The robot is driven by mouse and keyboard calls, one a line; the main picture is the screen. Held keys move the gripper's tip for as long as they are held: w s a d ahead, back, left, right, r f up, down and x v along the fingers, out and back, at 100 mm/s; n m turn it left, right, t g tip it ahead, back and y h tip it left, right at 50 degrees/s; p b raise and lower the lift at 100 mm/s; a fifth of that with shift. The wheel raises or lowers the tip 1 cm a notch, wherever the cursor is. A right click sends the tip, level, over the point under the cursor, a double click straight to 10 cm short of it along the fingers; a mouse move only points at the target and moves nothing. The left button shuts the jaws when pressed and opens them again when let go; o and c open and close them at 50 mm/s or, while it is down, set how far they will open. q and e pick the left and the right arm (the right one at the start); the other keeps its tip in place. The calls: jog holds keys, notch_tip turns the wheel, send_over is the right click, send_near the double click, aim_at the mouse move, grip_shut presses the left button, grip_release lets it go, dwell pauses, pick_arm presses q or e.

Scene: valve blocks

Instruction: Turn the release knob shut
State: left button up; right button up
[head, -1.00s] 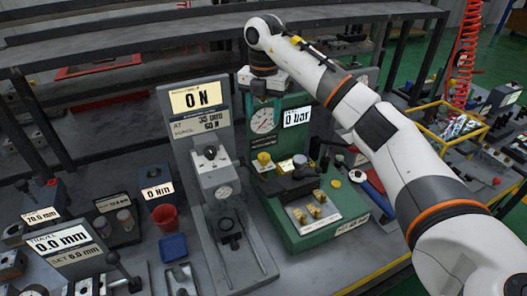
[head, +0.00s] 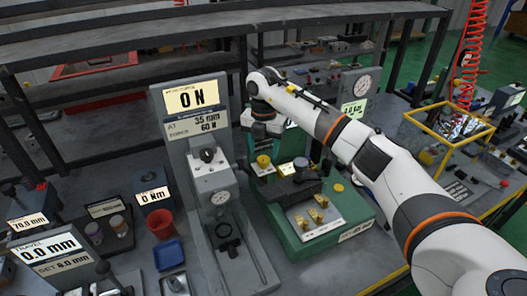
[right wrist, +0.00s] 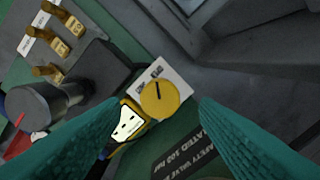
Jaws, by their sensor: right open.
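The release knob (head: 264,161) is a round yellow knob at the left side of the green test stand (head: 345,208). In the right wrist view the knob (right wrist: 160,100) has a dark pointer line and a small white label plate beside it. My right gripper (head: 264,138) is above the knob, pointing down. In its wrist view the two teal fingers of the gripper (right wrist: 158,105) are apart, one on each side of the knob. They do not visibly touch it. My left gripper is not in view.
Several brass pieces (head: 318,215) sit on the stand's front plate. A grey force stand (head: 212,185) rises just left. A red cup (head: 160,224) and blue tray (head: 169,255) lie further left.

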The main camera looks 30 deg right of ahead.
aim_at(263, 163)
jog(key=shift+f, duration=1.4)
jog(key=shift+c, duration=0.3)
jog(key=c, duration=0.9)
